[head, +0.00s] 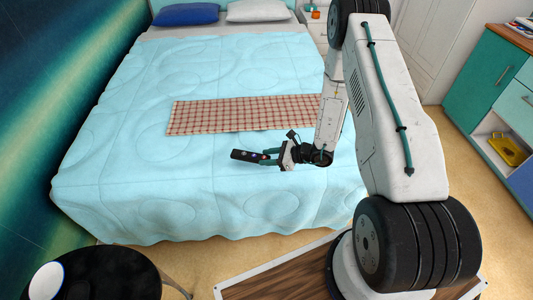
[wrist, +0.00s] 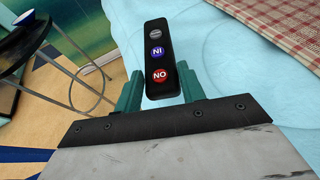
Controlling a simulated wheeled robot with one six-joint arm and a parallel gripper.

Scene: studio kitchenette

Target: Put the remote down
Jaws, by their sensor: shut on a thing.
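The remote (head: 248,155) is a black bar. In the wrist view the remote (wrist: 157,40) shows a grey button, a blue one marked "NI" and a red one marked "NO". My gripper (head: 268,157) is shut on one end of it, and the rest sticks out beyond the fingertips. The green fingers (wrist: 160,88) sit on either side of the remote. In the head view the remote appears over the front part of the bed (head: 205,190). I cannot tell how high above the cover it is.
A red checked cloth (head: 245,114) lies across the bed. Blue (head: 186,14) and white (head: 258,10) pillows lie at the far end. A round black table (head: 115,275) with a bowl (head: 46,281) stands front left. The cover around the remote is clear.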

